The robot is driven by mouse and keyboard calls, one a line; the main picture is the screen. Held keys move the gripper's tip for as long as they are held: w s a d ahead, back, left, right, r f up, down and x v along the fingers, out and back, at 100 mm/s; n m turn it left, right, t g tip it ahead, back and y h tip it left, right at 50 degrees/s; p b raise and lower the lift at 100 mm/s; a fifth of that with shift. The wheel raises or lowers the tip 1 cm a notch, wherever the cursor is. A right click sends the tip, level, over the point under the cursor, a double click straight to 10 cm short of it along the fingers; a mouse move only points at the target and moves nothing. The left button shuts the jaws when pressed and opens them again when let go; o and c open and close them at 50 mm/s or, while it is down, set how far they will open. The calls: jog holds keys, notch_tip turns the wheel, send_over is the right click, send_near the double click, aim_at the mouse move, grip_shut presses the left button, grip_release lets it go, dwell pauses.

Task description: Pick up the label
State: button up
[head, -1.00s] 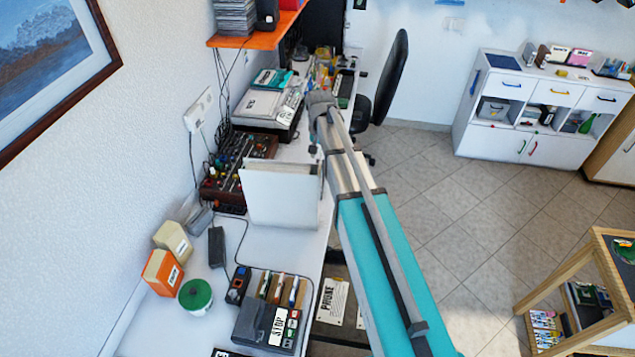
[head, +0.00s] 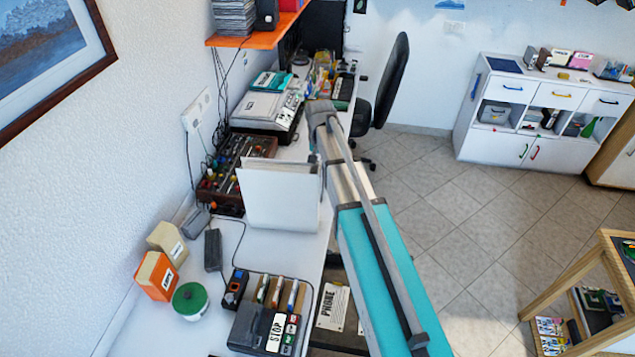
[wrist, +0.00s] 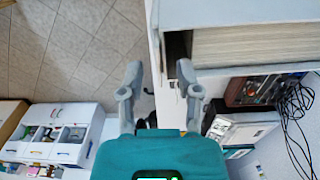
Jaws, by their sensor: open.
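Several labels show in the head view, and I cannot tell which one the task means. A white STOP label (head: 276,333) stands on the front of a dark desk organizer (head: 246,328). A white PHONE label (head: 333,307) is below the desk edge. A label (head: 168,278) is on the orange box. My gripper (wrist: 160,85) is open and empty in the wrist view, its two fingers apart beside the desk edge and a white binder or box. In the head view my arm reaches over the desk edge, and its gripper end is hard to make out.
The white binder (head: 280,200) stands upright on the desk (head: 225,335). A rack of small tools (head: 238,165), a printer (head: 265,108) and an orange shelf (head: 262,38) are further back. A black chair (head: 390,80) stands beyond my arm.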

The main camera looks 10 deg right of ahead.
dwell(0.3)
grip_shut()
jog(key=shift+r, duration=0.15)
dwell(0.3)
notch_tip(320, 180, up, 3)
jog(key=p, duration=0.3)
jog(key=s+d+r+p, duration=0.7)
jog(key=s+r+p, duration=0.2)
jog(key=s, duration=0.3)
jog(key=shift+r+p, duration=0.35)
jog(key=shift+p, duration=0.15)
